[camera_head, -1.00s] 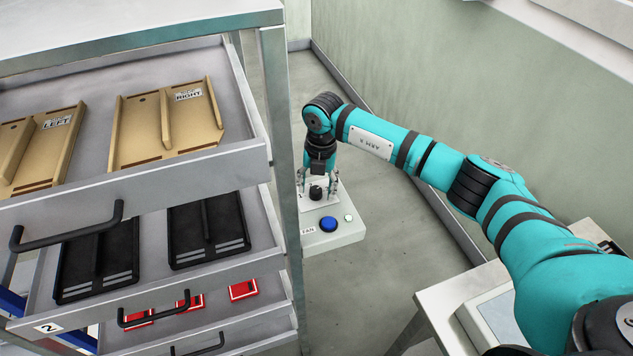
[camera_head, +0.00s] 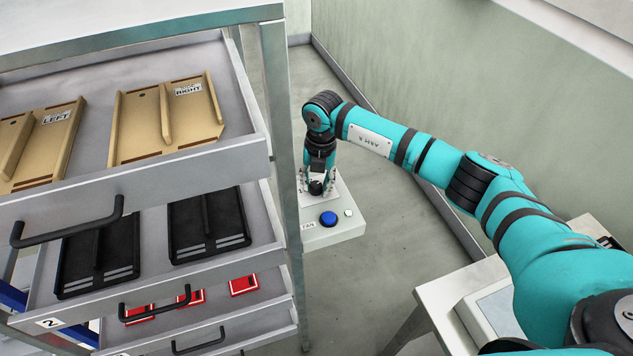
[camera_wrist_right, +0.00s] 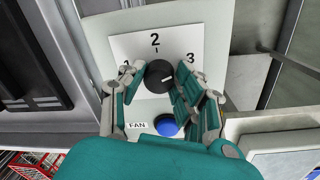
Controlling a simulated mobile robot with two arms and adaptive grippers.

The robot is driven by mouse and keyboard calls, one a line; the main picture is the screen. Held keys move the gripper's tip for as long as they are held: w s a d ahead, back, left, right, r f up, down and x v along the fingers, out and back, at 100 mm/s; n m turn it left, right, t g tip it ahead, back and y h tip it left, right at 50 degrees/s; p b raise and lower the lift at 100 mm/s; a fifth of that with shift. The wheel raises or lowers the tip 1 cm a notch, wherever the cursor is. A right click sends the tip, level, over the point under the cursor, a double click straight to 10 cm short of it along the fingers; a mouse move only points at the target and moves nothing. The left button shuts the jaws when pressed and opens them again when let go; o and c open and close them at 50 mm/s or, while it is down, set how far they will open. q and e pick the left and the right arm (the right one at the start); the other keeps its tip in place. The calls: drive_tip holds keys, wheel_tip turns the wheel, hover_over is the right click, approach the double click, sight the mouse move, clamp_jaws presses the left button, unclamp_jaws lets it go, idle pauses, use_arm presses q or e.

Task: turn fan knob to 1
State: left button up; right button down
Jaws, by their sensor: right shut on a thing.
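The fan knob (camera_wrist_right: 158,78) is a round black knob on a white dial plate (camera_wrist_right: 120,45) marked 1 at left, 2 at top and 3 at right. Its light pointer line points to the right, toward the 3 side. The knob also shows in the head view (camera_head: 316,188). My right gripper (camera_head: 317,186) points down and is shut on the knob, with its fingers on either side in the right wrist view (camera_wrist_right: 161,75). The fingers partly cover the 1. My left gripper is not in view.
The grey control box (camera_head: 335,235) carries a blue button (camera_head: 328,219), a small white button (camera_head: 348,213) and a FAN label (camera_head: 308,225). A drawer cabinet (camera_head: 278,130) with open drawers stands close at left. A table (camera_head: 440,300) stands at lower right.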

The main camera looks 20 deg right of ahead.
drive_tip(key=shift+f+n+b, duration=0.1)
drive_tip(key=shift+n+b, duration=0.2)
drive_tip(key=shift+b, duration=0.1)
drive_tip(key=n+b, duration=0.9)
drive_tip(key=b, duration=0.1)
drive_tip(key=shift+w+b, duration=0.1)
drive_tip(key=shift+b, duration=0.2)
drive_tip(key=n+b, duration=0.3)
drive_tip(key=shift+a+n+g, duration=0.1)
drive_tip(key=shift+n+g, duration=0.3)
drive_tip(key=n+b, duration=0.2)
drive_tip(key=n, duration=0.1)
drive_tip(key=shift+n, duration=0.4)
drive_tip(key=n+b, duration=0.1)
drive_tip(key=n, duration=0.2)
drive_tip(key=shift+a+n+h+b, duration=0.1)
drive_tip(key=shift+n+h+b, duration=0.2)
drive_tip(key=n+b, duration=0.1)
drive_tip(key=n, duration=0.2)
drive_tip(key=shift+r+n, duration=0.2)
drive_tip(key=shift+n, duration=1.8)
drive_tip(key=c, duration=0.9)
unclamp_jaws()
drive_tip(key=shift+h, duration=0.3)
drive_tip(key=shift+c, duration=0.2)
